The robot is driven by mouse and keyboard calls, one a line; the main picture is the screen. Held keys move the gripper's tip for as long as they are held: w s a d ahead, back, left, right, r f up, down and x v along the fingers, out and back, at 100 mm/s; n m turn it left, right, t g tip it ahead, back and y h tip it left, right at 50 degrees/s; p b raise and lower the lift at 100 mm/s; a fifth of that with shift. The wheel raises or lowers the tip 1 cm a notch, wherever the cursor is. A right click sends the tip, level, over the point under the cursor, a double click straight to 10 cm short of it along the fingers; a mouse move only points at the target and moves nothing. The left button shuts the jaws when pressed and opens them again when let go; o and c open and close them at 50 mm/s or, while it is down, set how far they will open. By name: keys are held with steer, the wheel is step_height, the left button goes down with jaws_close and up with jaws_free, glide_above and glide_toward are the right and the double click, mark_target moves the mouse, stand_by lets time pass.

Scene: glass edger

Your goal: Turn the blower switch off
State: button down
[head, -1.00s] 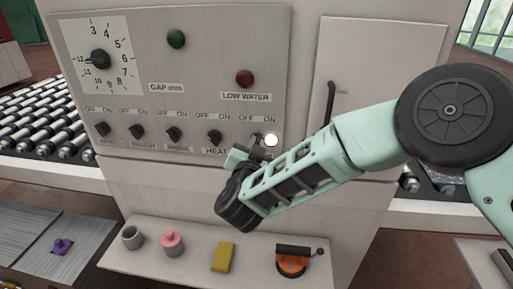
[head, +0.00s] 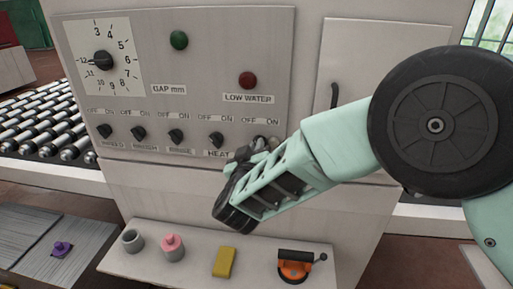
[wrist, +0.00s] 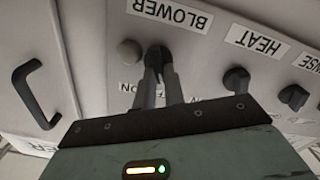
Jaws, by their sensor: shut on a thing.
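The blower switch (wrist: 158,53) is a black rotary knob under the BLOWER label (wrist: 170,13) in the upside-down wrist view. My gripper (wrist: 159,78) is shut on this knob, with a finger on each side. In the head view my gripper (head: 256,148) is at the right end of the switch row and mostly hides the blower switch. The OFF and ON marks (head: 261,121) show above it. The knob's exact pointing is hard to tell.
The HEAT knob (head: 216,138) is just left of my gripper, with several similar knobs further left. A cabinet door handle (head: 334,95) is to the right. A shelf (head: 200,255) below holds a yellow block (head: 224,262) and an orange suction cup (head: 293,268).

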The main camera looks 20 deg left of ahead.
steer(key=shift+f+n, duration=0.1)
steer(key=shift+n, duration=0.5)
steer(key=c, duration=1.5)
jaws_free()
steer(key=shift+n, duration=0.3)
steer(key=shift+s, duration=0.1)
steer(key=b+v, duration=0.5)
steer(key=v, duration=1.2)
steer(key=shift+s+d, duration=0.1)
